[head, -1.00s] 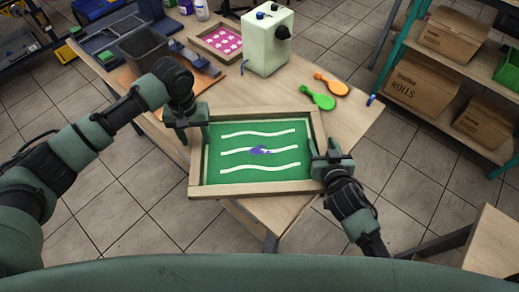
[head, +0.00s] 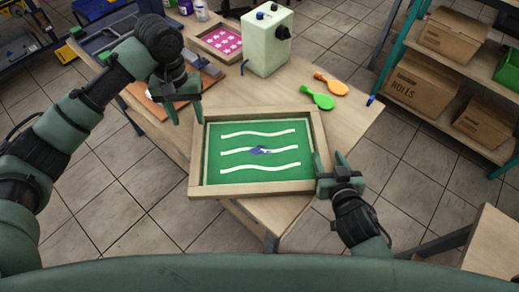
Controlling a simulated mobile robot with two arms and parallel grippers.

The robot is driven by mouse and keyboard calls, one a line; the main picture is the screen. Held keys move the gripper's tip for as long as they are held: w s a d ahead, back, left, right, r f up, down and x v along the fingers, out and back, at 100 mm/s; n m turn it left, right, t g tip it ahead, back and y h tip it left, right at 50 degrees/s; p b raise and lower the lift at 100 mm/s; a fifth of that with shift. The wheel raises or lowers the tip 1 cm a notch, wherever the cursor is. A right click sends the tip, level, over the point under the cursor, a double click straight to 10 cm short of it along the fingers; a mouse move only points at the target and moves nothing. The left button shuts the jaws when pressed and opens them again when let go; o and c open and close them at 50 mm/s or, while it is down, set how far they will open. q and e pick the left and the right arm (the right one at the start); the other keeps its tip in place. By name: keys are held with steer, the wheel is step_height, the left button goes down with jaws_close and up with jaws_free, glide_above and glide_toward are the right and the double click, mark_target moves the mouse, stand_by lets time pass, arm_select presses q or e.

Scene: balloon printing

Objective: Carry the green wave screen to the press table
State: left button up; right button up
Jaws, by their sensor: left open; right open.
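The green wave screen (head: 258,171) lies on the front part of the wooden table (head: 345,115), its front edge reaching the table's near edge. It has a wooden frame, green mesh, white wavy lines and a small purple smear in the middle. My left gripper (head: 186,113) is open, above and beside the frame's left back corner, and holds nothing. My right gripper (head: 328,163) is open beside the frame's right side, with one finger close to the frame; I cannot tell whether it touches.
A pale green machine (head: 267,40) stands behind the screen. A pink screen (head: 221,42) lies further back. A shelf with cardboard boxes (head: 421,84) stands at right, and another wooden surface (head: 492,243) at bottom right.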

steer(key=v, duration=0.5)
steer(key=shift+s, duration=0.1)
stand_by(0.4)
